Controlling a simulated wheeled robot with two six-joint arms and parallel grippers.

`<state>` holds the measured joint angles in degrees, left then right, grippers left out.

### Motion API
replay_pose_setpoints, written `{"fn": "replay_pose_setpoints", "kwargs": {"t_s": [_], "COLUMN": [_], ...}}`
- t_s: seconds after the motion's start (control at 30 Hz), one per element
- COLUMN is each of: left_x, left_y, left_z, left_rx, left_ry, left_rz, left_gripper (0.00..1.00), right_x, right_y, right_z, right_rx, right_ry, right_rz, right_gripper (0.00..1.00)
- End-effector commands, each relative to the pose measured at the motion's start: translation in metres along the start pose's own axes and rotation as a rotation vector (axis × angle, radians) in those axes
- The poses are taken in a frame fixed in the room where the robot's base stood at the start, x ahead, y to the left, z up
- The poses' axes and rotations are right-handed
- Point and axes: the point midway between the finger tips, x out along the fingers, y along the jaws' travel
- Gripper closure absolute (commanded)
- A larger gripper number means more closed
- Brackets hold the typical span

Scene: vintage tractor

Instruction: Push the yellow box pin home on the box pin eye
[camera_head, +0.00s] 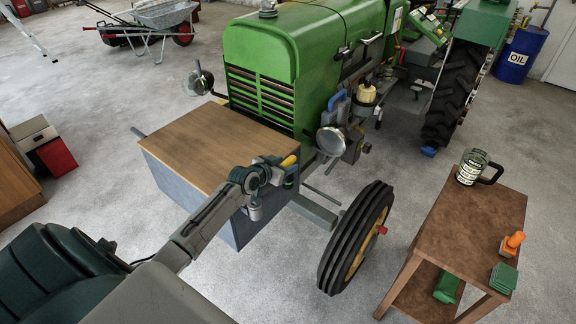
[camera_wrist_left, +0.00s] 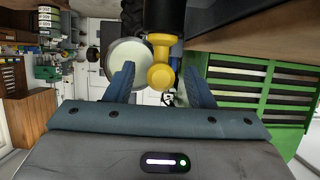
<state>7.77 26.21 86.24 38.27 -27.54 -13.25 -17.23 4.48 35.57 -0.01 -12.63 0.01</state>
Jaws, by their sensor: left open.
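The yellow box pin (camera_head: 289,161) shows at the right edge of the wood-topped box (camera_head: 215,145) at the tractor's front. In the left wrist view the pin's round yellow head (camera_wrist_left: 160,77) faces me, with a yellow collar above it against a dark cylindrical part (camera_wrist_left: 165,16). I cannot tell whether that part is the box pin eye, or how deep the pin sits. My left gripper (camera_head: 282,172) is at the pin. In the wrist view its two blue fingers (camera_wrist_left: 160,84) are open, one on each side of the pin head, with gaps visible. My right gripper is not in view.
The green tractor (camera_head: 275,45) stands behind the box, with a round lamp (camera_head: 331,141) and front tyre (camera_head: 357,238) to the right. A brown side table (camera_head: 455,225) holds a mug-like green can (camera_head: 472,167) and an orange item (camera_head: 511,244). Floor between tyre and table is clear.

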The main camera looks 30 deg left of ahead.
Motion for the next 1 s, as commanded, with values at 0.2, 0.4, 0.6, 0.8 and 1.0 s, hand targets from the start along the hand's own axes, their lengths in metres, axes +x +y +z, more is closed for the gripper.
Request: {"fn": "replay_pose_setpoints", "kwargs": {"t_s": [0.2,0.4,0.6,0.8,1.0], "left_x": [0.007,0.007,0.007,0.007,0.0], "left_y": [0.0,0.0,0.0,0.0,0.0], "left_z": [0.001,0.001,0.001,0.0,-0.018], "left_rx": [0.0,0.0,0.0,0.001,0.004], "left_ry": [-0.001,-0.001,-0.001,0.001,0.006], "left_rz": [0.0,0.0,0.0,0.0,0.001], "left_gripper": [0.51,0.65,1.0,1.0,1.0], "right_x": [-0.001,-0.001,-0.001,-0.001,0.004], "right_y": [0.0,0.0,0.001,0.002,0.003], "right_z": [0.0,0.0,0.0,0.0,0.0], "right_rx": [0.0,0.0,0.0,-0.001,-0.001], "right_ry": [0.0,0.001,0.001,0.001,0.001], "right_rz": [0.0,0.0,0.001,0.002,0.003], "right_gripper": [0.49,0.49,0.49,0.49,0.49]}}
